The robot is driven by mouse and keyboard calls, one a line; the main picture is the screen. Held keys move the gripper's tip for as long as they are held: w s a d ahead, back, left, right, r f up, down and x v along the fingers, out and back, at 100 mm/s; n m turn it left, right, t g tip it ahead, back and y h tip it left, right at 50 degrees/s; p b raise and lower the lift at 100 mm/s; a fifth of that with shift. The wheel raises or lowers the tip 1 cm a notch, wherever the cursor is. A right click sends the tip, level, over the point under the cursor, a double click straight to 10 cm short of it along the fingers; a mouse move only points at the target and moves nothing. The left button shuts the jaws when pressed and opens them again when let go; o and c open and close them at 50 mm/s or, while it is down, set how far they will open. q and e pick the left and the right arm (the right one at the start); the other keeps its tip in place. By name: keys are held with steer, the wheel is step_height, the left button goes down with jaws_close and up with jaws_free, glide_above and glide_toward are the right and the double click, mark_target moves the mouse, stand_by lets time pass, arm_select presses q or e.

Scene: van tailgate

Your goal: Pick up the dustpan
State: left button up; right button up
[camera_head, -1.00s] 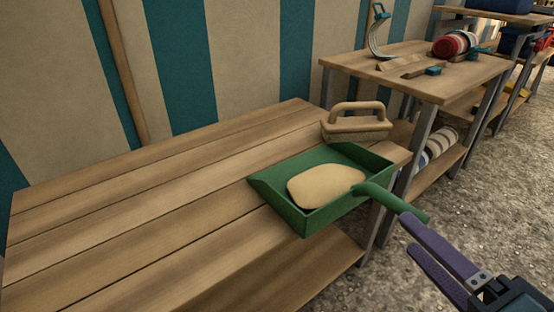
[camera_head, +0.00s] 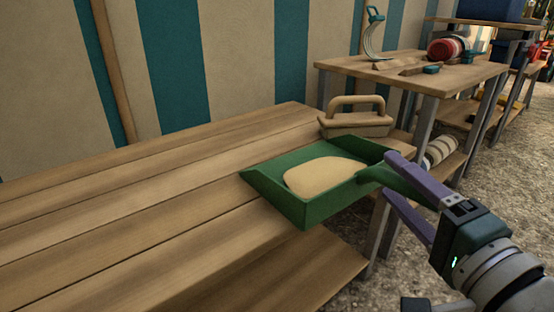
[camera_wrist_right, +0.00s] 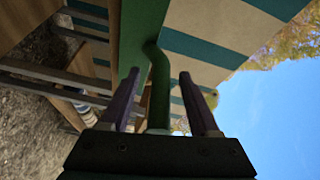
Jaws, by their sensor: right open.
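The green dustpan (camera_head: 300,210) rests on the wooden bench top (camera_head: 130,240) at its right end, with a pale beige heap (camera_head: 325,176) in its pan. Its handle (camera_head: 402,183) points right, past the bench edge. My right gripper (camera_head: 388,178) has purple fingers and is open, with one finger on each side of the handle. In the right wrist view the handle (camera_wrist_right: 159,90) runs between the two open fingers (camera_wrist_right: 163,95), with gaps on both sides. My left gripper is not in view.
A beige block with a handle (camera_head: 355,120) stands just behind the dustpan. Another table (camera_head: 420,75) behind on the right holds a red roll (camera_head: 445,48) and small tools. Striped cloth walls the back. The left of the bench is clear.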

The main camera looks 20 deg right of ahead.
steer(key=shift+w, duration=0.3)
steer(key=shift+s, duration=0.15)
steer(key=shift+c, duration=1.4)
jaws_close()
steer(key=shift+r, duration=0.1)
